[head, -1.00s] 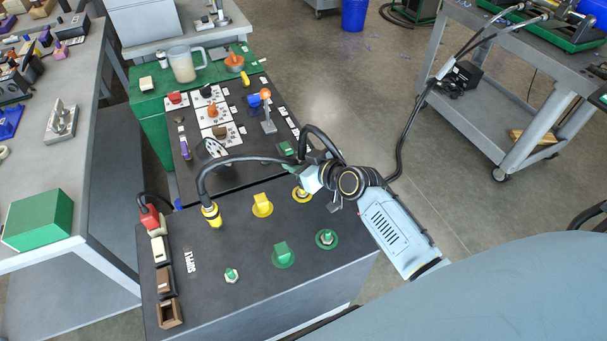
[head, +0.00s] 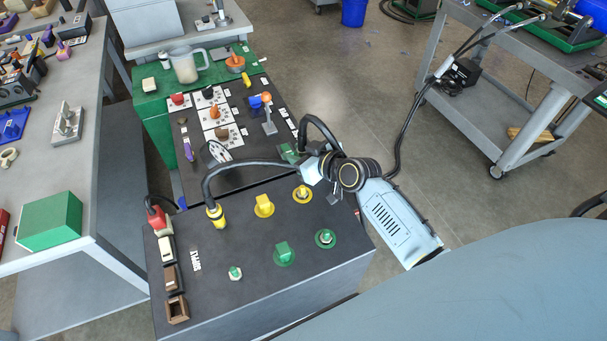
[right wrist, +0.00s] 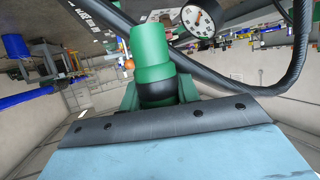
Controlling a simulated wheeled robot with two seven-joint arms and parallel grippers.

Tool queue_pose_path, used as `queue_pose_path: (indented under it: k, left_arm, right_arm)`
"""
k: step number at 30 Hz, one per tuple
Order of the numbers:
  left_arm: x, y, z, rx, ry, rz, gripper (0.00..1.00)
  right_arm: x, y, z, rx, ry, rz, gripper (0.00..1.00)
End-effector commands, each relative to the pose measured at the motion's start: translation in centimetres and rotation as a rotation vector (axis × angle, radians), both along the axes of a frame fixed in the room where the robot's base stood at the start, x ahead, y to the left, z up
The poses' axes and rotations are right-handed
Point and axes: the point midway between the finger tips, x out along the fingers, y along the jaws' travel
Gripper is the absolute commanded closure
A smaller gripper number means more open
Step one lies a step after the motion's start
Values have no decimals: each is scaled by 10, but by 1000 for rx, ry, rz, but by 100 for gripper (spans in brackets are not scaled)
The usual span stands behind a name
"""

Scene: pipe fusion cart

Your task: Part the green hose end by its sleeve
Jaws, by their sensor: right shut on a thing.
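My right gripper (head: 306,171) is over the far edge of the dark cart top, just behind a yellow round fitting (head: 302,194). In the right wrist view the green hose end (right wrist: 152,55) stands out past the gripper's dark-edged pad (right wrist: 165,118). It has a bright green tip, a darker green collar and a black band near the pad. The gripper is shut on it. The hose end's tip looks free in the wrist view, but I cannot tell whether the sleeve has slid. My left gripper is not in view.
A black hose (head: 250,162) arches from near the gripper to a yellow hose end (head: 216,214) on the cart top (head: 205,290). A green block fitting (head: 284,252) and a green round fitting (head: 325,238) stand nearby. A round gauge (right wrist: 198,19) lies beyond.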

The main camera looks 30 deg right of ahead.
Motion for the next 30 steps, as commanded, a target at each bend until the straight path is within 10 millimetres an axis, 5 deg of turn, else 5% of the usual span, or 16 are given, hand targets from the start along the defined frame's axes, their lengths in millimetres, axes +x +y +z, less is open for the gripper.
queue_pose_path:
  k: [17, 30]
  left_arm:
    - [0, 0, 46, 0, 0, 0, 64]
    - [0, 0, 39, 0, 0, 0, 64]
  right_arm:
    - [0, 0, 50, -3, -2, 0, 100]
    - [-3, 8, 48, -1, -2, 7, 100]
